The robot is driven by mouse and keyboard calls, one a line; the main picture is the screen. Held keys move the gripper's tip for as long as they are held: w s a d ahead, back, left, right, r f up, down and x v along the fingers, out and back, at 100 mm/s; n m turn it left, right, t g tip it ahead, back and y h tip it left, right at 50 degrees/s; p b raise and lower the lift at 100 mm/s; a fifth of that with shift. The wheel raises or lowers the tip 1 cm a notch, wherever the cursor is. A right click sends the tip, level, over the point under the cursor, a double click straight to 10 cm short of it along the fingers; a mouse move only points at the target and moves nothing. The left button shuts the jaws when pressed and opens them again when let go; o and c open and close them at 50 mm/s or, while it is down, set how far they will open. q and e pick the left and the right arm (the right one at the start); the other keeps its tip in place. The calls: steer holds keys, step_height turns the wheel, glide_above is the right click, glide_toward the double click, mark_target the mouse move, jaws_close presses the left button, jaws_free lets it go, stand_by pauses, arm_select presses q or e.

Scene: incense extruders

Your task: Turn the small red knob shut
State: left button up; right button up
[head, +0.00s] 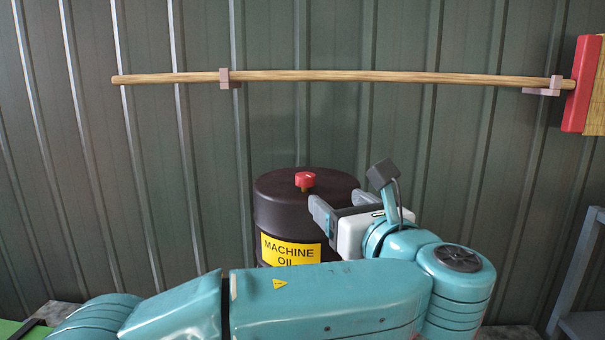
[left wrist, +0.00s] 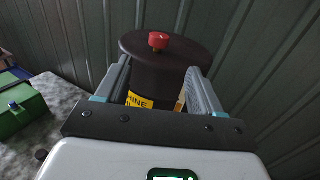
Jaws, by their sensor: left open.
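The small red knob (head: 305,180) sits on a short brass-coloured stem on top of a dark brown drum (head: 290,215) with a yellow "MACHINE OIL" label (head: 290,249). In the left wrist view the knob (left wrist: 158,40) stands on the drum's lid, beyond the fingertips. My left gripper (head: 338,206) is open and empty, in front and to the right of the knob and a little lower in the head view. Its two fingers (left wrist: 158,80) frame the drum's side in the left wrist view. The knob appears untouched. My right gripper is not in view.
A corrugated metal wall (head: 200,150) stands close behind the drum. A broom with a wooden handle (head: 330,76) hangs on wall brackets above.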

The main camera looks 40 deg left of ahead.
mark_target(309, 179)
arm_select(q)
steer(key=p+x, duration=0.4)
steer(key=x, duration=1)
steer(key=shift+a, duration=0.25)
steer(key=shift+w+f, duration=0.1)
steer(key=shift+w, duration=0.25)
steer(key=shift+s+a, duration=0.1)
steer(key=shift+s, duration=0.25)
steer(key=shift+c, duration=0.3)
steer(key=c, duration=0.5)
steer(key=shift+w, duration=0.15)
steer(key=c, duration=0.4)
